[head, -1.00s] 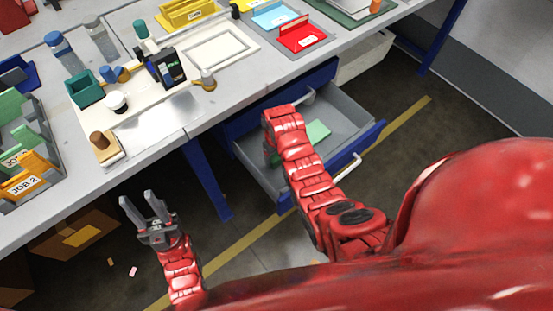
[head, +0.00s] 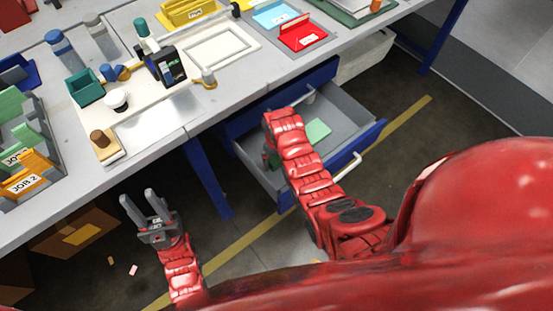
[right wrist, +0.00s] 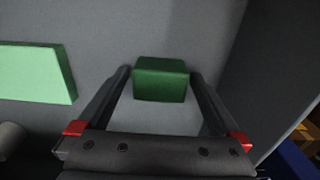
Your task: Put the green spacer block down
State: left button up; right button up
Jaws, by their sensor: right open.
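The dark green spacer block (right wrist: 161,80) rests on the grey floor of the open drawer (head: 352,110), as the right wrist view shows. My right gripper (right wrist: 161,72) is open, with one finger on either side of the block and a gap showing beside it. In the head view my right arm hides most of this gripper and the block. My left gripper (head: 138,196) is open and empty, in front of the bench and away from the drawer.
A light green flat piece (right wrist: 36,73) lies in the drawer left of the block; it also shows in the head view (head: 318,131). Drawer walls stand close around my right gripper.

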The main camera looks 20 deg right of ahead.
aim_at(276, 158)
notch_tip(276, 158, up, 8)
jog(key=shift+w+f, duration=0.1)
notch_tip(276, 158, up, 4)
jog(key=p, duration=0.2)
jog(key=shift+p, duration=0.4)
jog(key=shift+s, duration=0.2)
